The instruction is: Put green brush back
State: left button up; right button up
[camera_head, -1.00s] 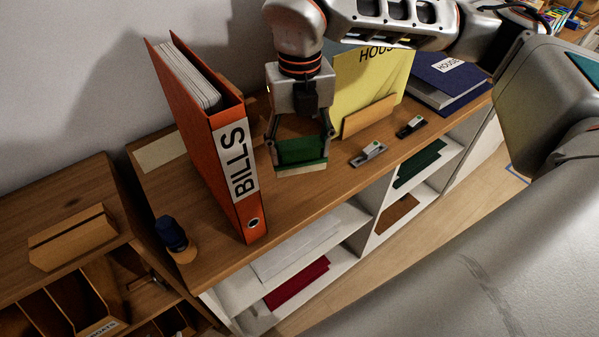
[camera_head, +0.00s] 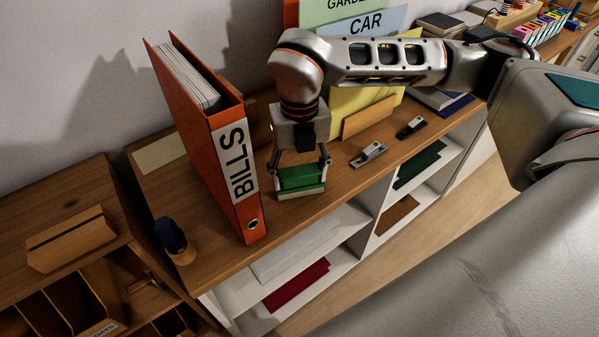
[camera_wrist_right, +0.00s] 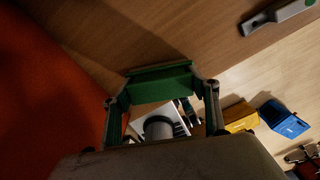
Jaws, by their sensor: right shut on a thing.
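The green brush (camera_head: 302,181) has a green body with a paler strip along its lower edge. My right gripper (camera_head: 301,166) is shut on it, with one finger at each end. The brush is low over the wooden shelf top, near its front edge and to the right of the orange BILLS binder; I cannot tell if it touches the wood. In the right wrist view the brush (camera_wrist_right: 160,84) spans between the two fingers. My left gripper is not in view.
The orange BILLS binder (camera_head: 205,135) stands upright close by. A dark blue-topped stamp (camera_head: 171,236) stands at the left. Bare wood (camera_head: 345,185) lies beside the brush.

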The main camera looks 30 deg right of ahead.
aim_at(300, 170)
jog(key=o, duration=1)
jog(key=shift+f, duration=0.1)
notch_tip(300, 170, up, 12)
jog(key=shift+r, duration=0.2)
